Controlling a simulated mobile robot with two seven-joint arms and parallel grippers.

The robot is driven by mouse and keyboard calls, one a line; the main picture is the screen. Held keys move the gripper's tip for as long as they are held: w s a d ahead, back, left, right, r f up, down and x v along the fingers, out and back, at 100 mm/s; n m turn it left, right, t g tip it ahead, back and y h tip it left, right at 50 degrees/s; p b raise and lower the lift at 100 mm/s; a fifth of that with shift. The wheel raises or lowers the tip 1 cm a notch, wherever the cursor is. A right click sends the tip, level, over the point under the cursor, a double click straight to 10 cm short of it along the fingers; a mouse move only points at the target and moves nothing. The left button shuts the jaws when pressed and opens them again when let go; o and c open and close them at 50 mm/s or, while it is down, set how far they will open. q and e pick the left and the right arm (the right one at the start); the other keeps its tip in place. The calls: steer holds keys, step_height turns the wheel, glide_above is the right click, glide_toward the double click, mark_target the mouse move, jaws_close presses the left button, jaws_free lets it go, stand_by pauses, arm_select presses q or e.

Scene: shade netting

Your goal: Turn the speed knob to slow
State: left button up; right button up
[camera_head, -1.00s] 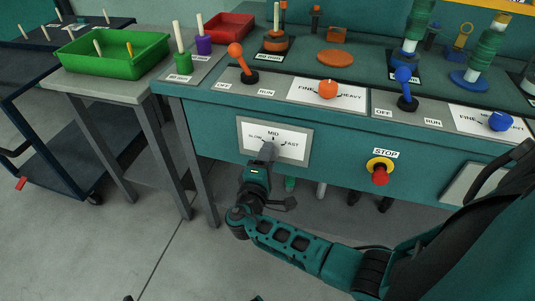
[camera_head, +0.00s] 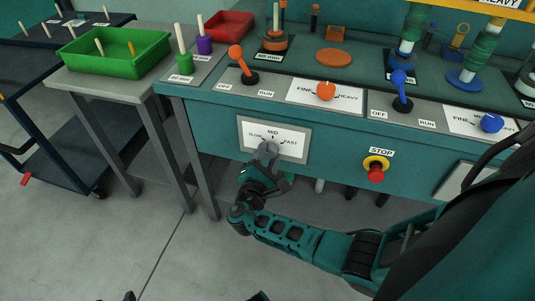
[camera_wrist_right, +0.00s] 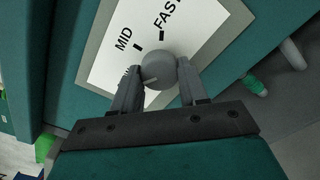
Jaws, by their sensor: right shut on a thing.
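The grey round speed knob (camera_wrist_right: 160,68) sits on a white dial plate (camera_wrist_right: 106,72) marked SLOW, MID and FAST. In the wrist view MID and FAST are readable, while SLOW is mostly hidden by a finger. A short pale line shows on the knob's lower left. My right gripper (camera_head: 267,152) is at the dial on the front panel, its wrist tilted. Its two fingers are shut on the knob, one on each side. In the head view the dial plate (camera_head: 293,140) is visible around the gripper. My left gripper is not clearly seen.
A red STOP button (camera_head: 375,174) sticks out of the panel to the right of the dial. Orange (camera_head: 237,60) and blue (camera_head: 401,88) levers and knobs stand on the console above. A table with a green bin (camera_head: 112,55) is at the left.

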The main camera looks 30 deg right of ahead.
steer(key=shift+w+r, duration=0.1)
stand_by(0.4)
arm_select(q)
steer(key=shift+d+r, duration=0.1)
arm_select(e)
steer(key=o, duration=1.1)
steer(key=shift+c, duration=0.2)
